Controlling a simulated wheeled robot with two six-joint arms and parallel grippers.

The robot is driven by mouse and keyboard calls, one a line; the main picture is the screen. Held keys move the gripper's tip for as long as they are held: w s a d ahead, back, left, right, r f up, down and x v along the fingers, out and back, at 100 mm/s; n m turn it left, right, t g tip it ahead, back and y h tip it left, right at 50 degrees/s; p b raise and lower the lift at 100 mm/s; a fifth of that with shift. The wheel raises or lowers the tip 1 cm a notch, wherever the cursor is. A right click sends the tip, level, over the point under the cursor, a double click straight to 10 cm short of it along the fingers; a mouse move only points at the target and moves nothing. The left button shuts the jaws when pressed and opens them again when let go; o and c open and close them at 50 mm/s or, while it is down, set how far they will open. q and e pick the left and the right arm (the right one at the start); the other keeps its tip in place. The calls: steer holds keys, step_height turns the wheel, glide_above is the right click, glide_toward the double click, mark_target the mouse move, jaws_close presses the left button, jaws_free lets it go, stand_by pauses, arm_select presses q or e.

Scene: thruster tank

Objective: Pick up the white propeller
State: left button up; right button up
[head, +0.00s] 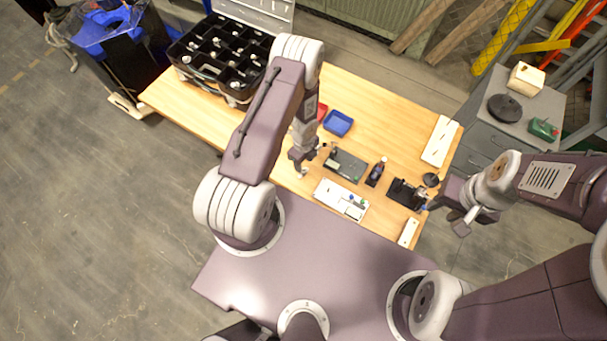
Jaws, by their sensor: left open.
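My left gripper (301,168) is open and points down over the wooden table, just beyond the table's near edge and to the left of a white tray. The white tray (325,194) holds a few small parts, some blue and green. I cannot make out a white propeller for certain; a small pale spot at the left fingertips is too small to identify. My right gripper (466,222) hangs to the right of the table, away from the parts; its jaw opening is unclear.
A dark green-grey mat (349,168), a blue bin (338,123), a dark bottle (378,170) and a black device (406,194) crowd the table (385,115) middle. A black divided crate (205,82) stands at the far left. A grey cabinet (487,128) stands right.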

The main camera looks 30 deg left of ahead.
mark_target(303, 169)
arm_select(q)
steer(key=f+b, duration=0.5)
steer(key=b, duration=0.2)
steer(key=shift+s+f, duration=0.15)
steer(key=shift+s, duration=0.05)
steer(key=shift+r, duration=0.25)
steer(key=shift+s, duration=0.1)
jaws_close()
